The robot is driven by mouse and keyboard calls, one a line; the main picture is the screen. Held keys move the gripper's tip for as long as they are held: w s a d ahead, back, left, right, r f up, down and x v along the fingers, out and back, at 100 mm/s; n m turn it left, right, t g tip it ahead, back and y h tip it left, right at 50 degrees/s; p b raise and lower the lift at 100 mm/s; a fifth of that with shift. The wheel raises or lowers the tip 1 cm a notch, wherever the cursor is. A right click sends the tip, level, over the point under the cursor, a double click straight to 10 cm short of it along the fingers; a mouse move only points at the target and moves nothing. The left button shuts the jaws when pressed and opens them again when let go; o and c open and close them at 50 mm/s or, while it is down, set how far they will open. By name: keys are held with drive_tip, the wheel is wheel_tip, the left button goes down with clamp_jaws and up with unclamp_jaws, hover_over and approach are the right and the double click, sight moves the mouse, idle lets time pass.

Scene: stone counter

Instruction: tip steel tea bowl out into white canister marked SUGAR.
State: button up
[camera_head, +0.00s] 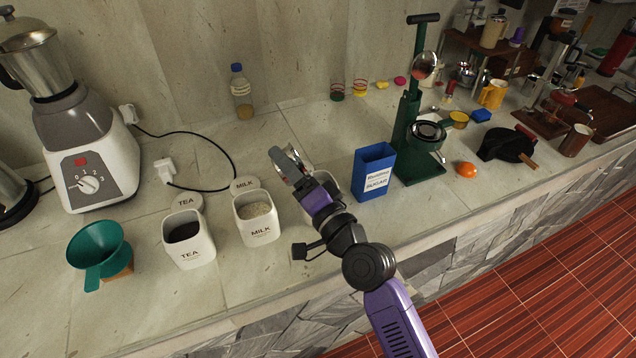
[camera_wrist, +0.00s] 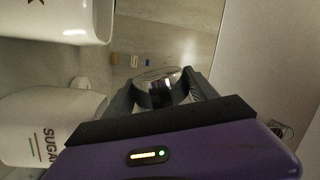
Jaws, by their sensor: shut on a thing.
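My gripper (camera_head: 288,162) is shut on the steel tea bowl (camera_wrist: 158,78), which shows shiny between the fingers in the wrist view. The gripper is raised above the counter, behind and right of the MILK canister. In the head view the bowl is mostly masked by the fingers, and its contents and exact tilt cannot be told. The white canister marked SUGAR (camera_wrist: 32,122) lies at the lower left of the wrist view, beside the gripper. In the head view only a bit of its rim (camera_head: 327,176) shows behind my arm.
A white MILK canister (camera_head: 258,226) with pale contents stands left of my arm, and a TEA canister (camera_head: 190,248) with dark contents farther left. A blue sugar box (camera_head: 374,174) stands close on the right, then a green press (camera_head: 406,140). A cable lies behind.

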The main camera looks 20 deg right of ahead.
drive_tip(key=shift+d+f+m, duration=0.1)
drive_tip(key=shift+f+m, duration=0.1)
drive_tip(key=shift+m, duration=0.2)
drive_tip(key=shift+d+r+m+t+b, duration=0.15)
drive_tip(key=shift+d+r+m+t, duration=0.05)
drive_tip(key=shift+d+m, duration=0.25)
drive_tip(key=shift+d+r+m+t+b, duration=0.2)
drive_tip(key=shift+d+m, duration=0.15)
drive_tip(key=shift+m, duration=0.2)
idle(1.0)
drive_tip(key=shift+d+r+m+t+h+p, duration=0.2)
drive_tip(key=shift+d+m+h, duration=0.15)
drive_tip(key=shift+m, duration=0.6)
drive_tip(key=shift+d+r+m+t+h+p, duration=0.1)
drive_tip(key=shift+d+r+m+h+p, duration=0.2)
drive_tip(key=shift+m, duration=0.65)
idle(1.0)
drive_tip(key=shift+d+r+m+h, duration=0.1)
drive_tip(key=shift+d+m+h, duration=0.2)
drive_tip(key=shift+m, duration=0.6)
drive_tip(key=shift+d+r+m+h, duration=0.1)
drive_tip(key=shift+d+m+h, duration=0.15)
drive_tip(key=shift+m, duration=0.65)
idle(0.6)
